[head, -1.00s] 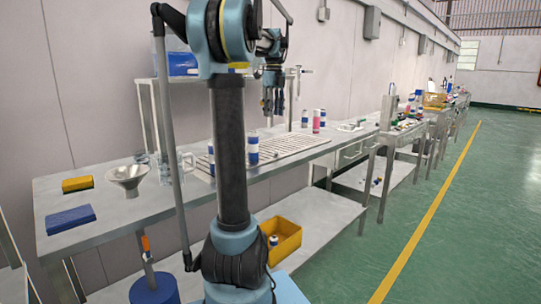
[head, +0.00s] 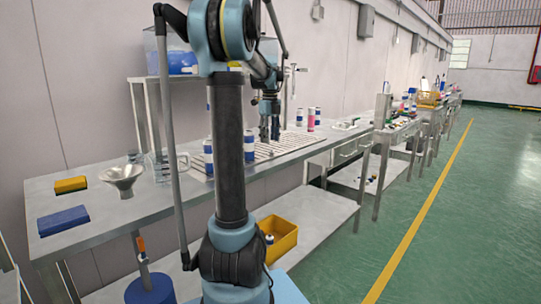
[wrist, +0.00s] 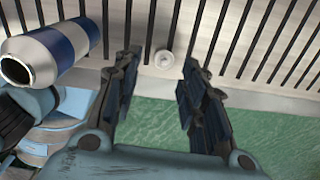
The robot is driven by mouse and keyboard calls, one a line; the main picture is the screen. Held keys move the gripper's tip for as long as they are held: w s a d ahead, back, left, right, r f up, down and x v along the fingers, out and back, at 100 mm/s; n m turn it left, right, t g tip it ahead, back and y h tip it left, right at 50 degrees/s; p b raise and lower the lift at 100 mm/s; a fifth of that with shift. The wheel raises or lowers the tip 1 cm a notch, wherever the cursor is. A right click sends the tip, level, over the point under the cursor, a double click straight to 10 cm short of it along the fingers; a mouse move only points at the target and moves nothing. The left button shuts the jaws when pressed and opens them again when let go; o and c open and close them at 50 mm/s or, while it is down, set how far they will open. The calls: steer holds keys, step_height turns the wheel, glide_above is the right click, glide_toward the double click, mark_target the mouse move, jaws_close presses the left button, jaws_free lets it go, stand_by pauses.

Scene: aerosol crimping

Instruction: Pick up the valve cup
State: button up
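The valve cup (wrist: 164,59) looks like a small, pale round piece with a darker centre. It lies on the slatted grate near its edge in the wrist view. My gripper (wrist: 157,68) is open, with its two dark fingers apart and nothing between them. The cup shows just beyond the gap between the fingertips. In the head view my gripper (head: 270,137) points down low over the grate, and I cannot make out the cup there.
A blue-and-white can (wrist: 55,48) with an open end is left of the fingers. The slatted grate (head: 285,146) holds several cans, including a pink one (head: 311,120). A metal funnel (head: 122,180) and blue block (head: 63,221) are on the left. A yellow bin (head: 285,238) is below.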

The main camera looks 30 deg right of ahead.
mark_target(271, 152)
steer(key=shift+d+f, duration=0.2)
steer(key=shift+f, duration=1.15)
steer(key=shift+d+f, duration=0.15)
steer(key=shift+f, duration=1.2)
steer(key=c, duration=0.6)
